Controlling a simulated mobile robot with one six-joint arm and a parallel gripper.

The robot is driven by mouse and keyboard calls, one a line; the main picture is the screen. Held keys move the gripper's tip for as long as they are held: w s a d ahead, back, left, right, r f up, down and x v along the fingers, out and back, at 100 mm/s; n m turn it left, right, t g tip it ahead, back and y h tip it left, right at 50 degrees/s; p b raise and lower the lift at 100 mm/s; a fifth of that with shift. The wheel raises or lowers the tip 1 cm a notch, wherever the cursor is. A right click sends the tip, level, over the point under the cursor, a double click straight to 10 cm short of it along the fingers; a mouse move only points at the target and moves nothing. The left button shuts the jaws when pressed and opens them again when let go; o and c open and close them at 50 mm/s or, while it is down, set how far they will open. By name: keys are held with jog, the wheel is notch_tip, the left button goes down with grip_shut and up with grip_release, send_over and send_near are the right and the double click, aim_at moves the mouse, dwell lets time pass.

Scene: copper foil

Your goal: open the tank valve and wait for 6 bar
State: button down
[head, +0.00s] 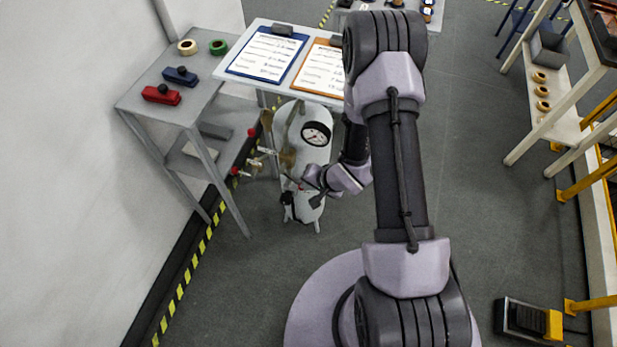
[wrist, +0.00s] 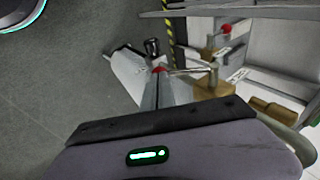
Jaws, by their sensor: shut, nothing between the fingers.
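The white tank (head: 307,158) stands upright on the floor by the wall-side benches. Its round dial gauge (head: 316,133) faces up; its reading is too small to make out. Metal valve fittings with red ends (head: 262,152) stick out from the tank's left side. My gripper (head: 317,200) is low at the tank's front right, shut and empty. In the wrist view my gripper (wrist: 163,80) points toward a metal lever with a red end (wrist: 190,72) on a brass fitting (wrist: 210,86). I cannot tell whether they touch. Which valve is open cannot be told.
A grey bench (head: 150,100) with tape rolls and red and blue blocks stands left of the tank. A table with clipboards (head: 268,55) stands behind it. A shelf (head: 560,110) is at the right. A yellow-black box (head: 528,320) lies front right. The middle floor is clear.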

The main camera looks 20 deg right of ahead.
jog(key=f+t+y+b, duration=0.1)
jog(key=f+y+b, duration=0.1)
jog(key=b, duration=0.1)
jog(key=a+f+t+y+b, duration=0.1)
jog(key=shift+w+f+t+b, duration=0.3)
jog(key=shift+w+b, duration=0.05)
jog(key=shift+w, duration=0.05)
jog(key=shift+s+a+b+x, duration=0.15)
jog(key=shift+a+b+x, duration=0.1)
jog(key=shift+x, duration=0.65)
jog(key=shift+s+a+b+x, duration=0.1)
jog(key=shift+b+x, duration=0.1)
jog(key=shift+x, duration=0.7)
jog(key=shift+a, duration=0.1)
